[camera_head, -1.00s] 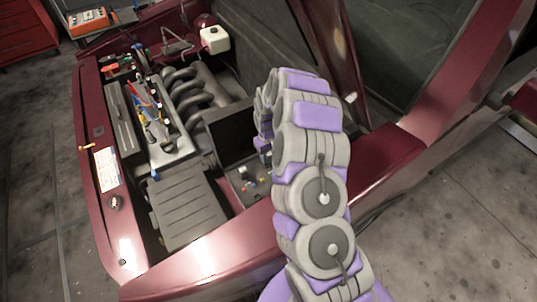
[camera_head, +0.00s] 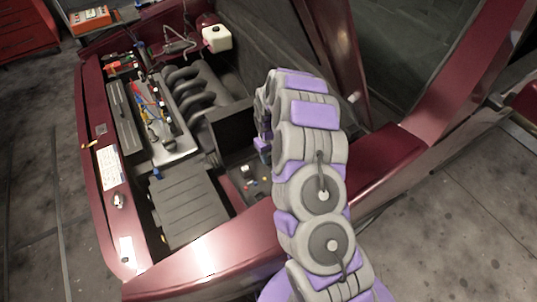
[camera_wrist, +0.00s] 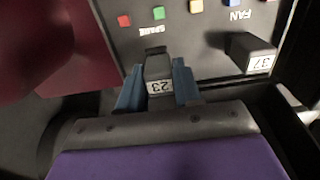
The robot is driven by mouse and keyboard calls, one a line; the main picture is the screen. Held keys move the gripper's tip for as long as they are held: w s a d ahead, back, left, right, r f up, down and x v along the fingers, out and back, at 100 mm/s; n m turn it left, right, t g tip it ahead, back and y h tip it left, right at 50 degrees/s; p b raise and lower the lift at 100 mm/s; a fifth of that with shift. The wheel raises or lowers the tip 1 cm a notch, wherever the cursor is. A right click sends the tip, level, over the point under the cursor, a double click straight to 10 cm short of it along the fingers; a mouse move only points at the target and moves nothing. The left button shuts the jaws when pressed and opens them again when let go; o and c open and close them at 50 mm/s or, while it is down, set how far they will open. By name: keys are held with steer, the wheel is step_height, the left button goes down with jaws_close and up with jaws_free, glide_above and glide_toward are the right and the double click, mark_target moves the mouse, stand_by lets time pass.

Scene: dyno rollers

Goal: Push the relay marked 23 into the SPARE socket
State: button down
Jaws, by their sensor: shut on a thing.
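The dark relay marked 23 (camera_wrist: 159,70) is between the blue fingers of my gripper (camera_wrist: 157,82) in the wrist view, its white label upside down. My gripper is shut on it. The SPARE lettering (camera_wrist: 167,29) shows upside down on the dark panel just beyond the relay. A dark shape (camera_wrist: 155,50), apparently the SPARE socket, lies right at the relay's far end. I cannot tell how far the relay is in it. In the head view the fingers and relay are hidden behind my arm.
A relay marked 37 (camera_wrist: 250,54) stands to the right, below the FAN lettering (camera_wrist: 240,15). Coloured squares, such as a red one (camera_wrist: 124,21), line the panel. In the head view, the dark red car body (camera_head: 210,255) surrounds the engine bay, with a black box (camera_head: 190,205) left of the panel.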

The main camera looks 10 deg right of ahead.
steer(key=shift+d+f, duration=0.25)
steer(key=shift+f, duration=0.05)
stand_by(0.5)
steer(key=shift+f, duration=0.3)
steer(key=c, duration=0.7)
jaws_free()
step_height(320, 180, up, 17)
steer(key=p, duration=0.3)
steer(key=s+a+r, duration=0.2)
steer(key=s+r, duration=0.7)
steer(key=r, duration=0.1)
steer(key=s+r+m, duration=0.1)
steer(key=s+r, duration=0.2)
steer(key=s, duration=0.8)
steer(key=s+d+r+m+g, duration=0.1)
steer(key=s+r, duration=0.2)
steer(key=s, duration=0.8)
steer(key=s+r+m, duration=0.1)
steer(key=s+r, duration=0.2)
steer(key=s, duration=0.8)
steer(key=shift+d+m+g, duration=0.3)
steer(key=shift+d+g, duration=0.1)
